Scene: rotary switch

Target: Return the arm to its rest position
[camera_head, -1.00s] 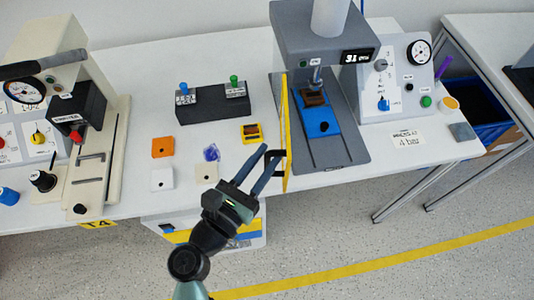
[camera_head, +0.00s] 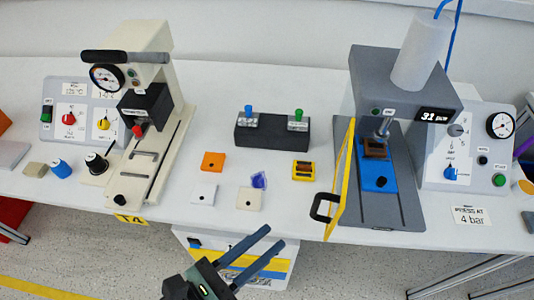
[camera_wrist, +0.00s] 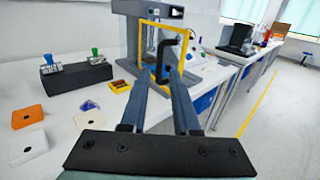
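My gripper (camera_head: 268,250) is at the bottom of the head view, in front of the table's front edge. Its two blue-grey fingers are apart with nothing between them. In the wrist view the fingers (camera_wrist: 164,75) point toward the yellow guard frame (camera_wrist: 140,42) with its black handle, which looks further off. In the head view that guard (camera_head: 340,180) stands swung out at the left side of the grey press (camera_head: 395,78).
The white table (camera_head: 300,215) holds a beige press (camera_head: 150,140) at left and a black block with blue and green buttons (camera_head: 272,132) in the middle. Orange (camera_head: 213,162), white (camera_head: 204,192) and cream (camera_head: 249,199) pieces lie near the front edge. Floor in front is open.

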